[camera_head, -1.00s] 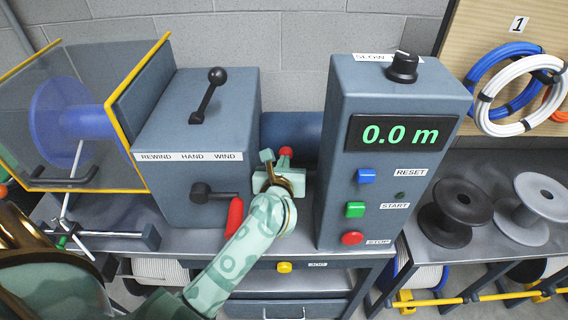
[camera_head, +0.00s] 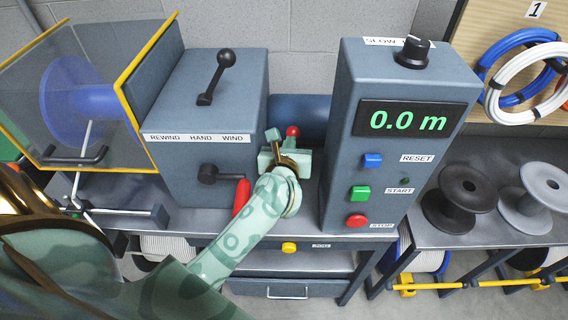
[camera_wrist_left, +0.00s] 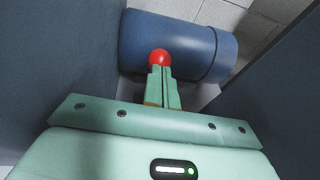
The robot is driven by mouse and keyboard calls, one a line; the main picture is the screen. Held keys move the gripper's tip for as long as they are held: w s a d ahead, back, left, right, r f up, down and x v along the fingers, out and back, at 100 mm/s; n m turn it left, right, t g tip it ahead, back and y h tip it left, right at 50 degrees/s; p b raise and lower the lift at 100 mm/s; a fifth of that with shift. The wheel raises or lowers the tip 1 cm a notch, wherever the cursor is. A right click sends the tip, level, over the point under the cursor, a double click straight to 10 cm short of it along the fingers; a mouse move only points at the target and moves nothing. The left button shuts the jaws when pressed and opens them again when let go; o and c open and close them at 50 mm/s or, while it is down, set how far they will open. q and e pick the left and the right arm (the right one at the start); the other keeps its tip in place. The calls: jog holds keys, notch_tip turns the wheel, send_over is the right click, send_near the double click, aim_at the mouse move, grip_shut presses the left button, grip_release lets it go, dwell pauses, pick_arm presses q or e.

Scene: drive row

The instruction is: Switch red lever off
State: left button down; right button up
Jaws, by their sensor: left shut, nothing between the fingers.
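A small red ball knob (camera_head: 292,131), seemingly the red lever's end, shows in the gap between the grey winder box and the display box. Its shaft is hidden behind my fingers. My left gripper (camera_head: 290,146) is shut and empty, its fingertips right at the knob. In the left wrist view the closed fingertips (camera_wrist_left: 160,72) point at the red knob (camera_wrist_left: 158,58), which shows just past them. Whether they touch it I cannot tell. My right gripper is not in view.
The winder box (camera_head: 215,100) stands left of the gap, with a red-handled crank (camera_head: 241,198) near my forearm. The display box (camera_head: 395,150), reading 0.0 m, stands close on the right. A blue cylinder (camera_wrist_left: 170,40) lies behind the knob.

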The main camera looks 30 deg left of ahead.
pick_arm(q)
jog(key=p+v, duration=0.1)
jog(key=v, duration=1.3)
jog(key=shift+r, duration=0.25)
jog(key=shift+s, duration=0.1)
